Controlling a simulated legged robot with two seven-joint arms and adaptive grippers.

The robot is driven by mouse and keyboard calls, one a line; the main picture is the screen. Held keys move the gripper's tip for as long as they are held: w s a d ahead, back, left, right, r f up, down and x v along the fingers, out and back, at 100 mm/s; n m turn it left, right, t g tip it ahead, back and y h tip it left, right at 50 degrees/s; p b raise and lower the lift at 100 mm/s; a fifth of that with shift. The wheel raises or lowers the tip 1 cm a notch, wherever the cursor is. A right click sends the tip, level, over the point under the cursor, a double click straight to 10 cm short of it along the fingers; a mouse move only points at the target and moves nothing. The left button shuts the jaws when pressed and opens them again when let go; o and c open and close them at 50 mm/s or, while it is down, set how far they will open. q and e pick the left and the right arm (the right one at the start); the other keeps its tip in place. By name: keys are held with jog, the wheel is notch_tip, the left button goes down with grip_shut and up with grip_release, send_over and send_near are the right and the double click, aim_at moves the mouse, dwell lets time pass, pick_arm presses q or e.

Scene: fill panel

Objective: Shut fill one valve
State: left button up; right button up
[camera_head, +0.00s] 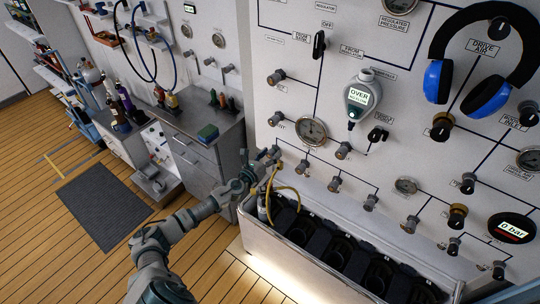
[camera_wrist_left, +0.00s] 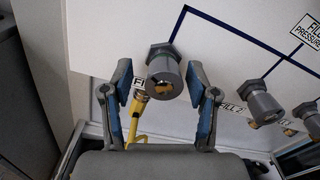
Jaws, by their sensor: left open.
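The fill one valve is a grey round knob (camera_wrist_left: 165,75) with a hexagonal base on the white panel, in the left wrist view. Its label beside it is partly hidden, with only "Fi" readable. My left gripper (camera_wrist_left: 160,88) is open, one finger on each side of the knob, with gaps visible on both sides. In the head view the left gripper (camera_head: 267,163) reaches the panel's lower left, at the left end of the fill valve row, and partly covers the knob there. My right gripper is in neither view.
A yellow hose (camera_wrist_left: 141,130) hangs just below the knob, close to the left finger. The fill 2 valve (camera_wrist_left: 258,101) is to the right. Below the panel is a long trough (camera_head: 335,252) with dark slots. A grey cabinet (camera_head: 200,150) stands left.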

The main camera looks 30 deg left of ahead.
pick_arm(q)
jog(key=shift+r, duration=0.1)
jog(key=s+a, duration=0.1)
jog(key=s, duration=1.1)
jog(key=n+h+b, duration=0.1)
jog(key=n+b, duration=0.4)
jog(key=n, duration=2.4)
send_near(269, 155)
jog(key=w, duration=0.5)
jog(key=w+d, duration=0.1)
jog(key=w, duration=0.2)
jog(key=shift+r+p, duration=0.1)
jog(key=shift+p, duration=0.3)
jog(key=shift+w+d, duration=0.15)
jog(key=shift+w, duration=0.6)
